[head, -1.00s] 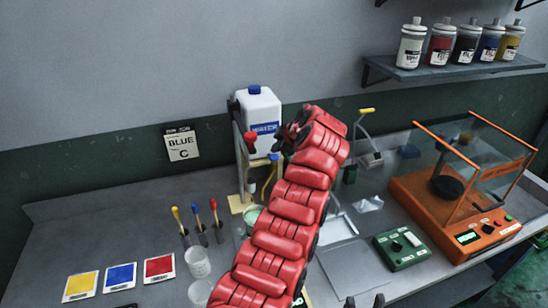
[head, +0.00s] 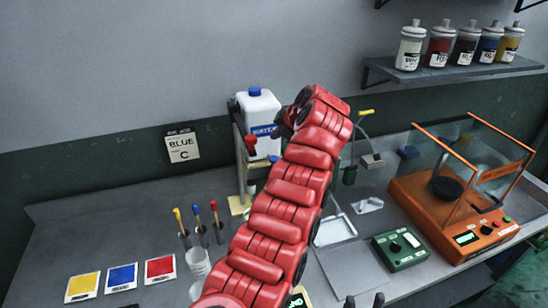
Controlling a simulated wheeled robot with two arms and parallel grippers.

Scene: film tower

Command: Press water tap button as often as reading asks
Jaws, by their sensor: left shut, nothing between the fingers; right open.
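My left gripper (head: 284,124) is shut and empty, in front of the container's right side; contact cannot be told. My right gripper (head: 365,301) is open at the bottom edge, only its fingertips showing. The orange balance (head: 468,240) has a lit display, too small to read.
Yellow, blue and red cards (head: 122,277) lie at left, near coloured-tip sticks (head: 197,222) and a clear cup (head: 197,263). A green device (head: 401,249) sits right of my arm. Bottles stand on a shelf (head: 450,70).

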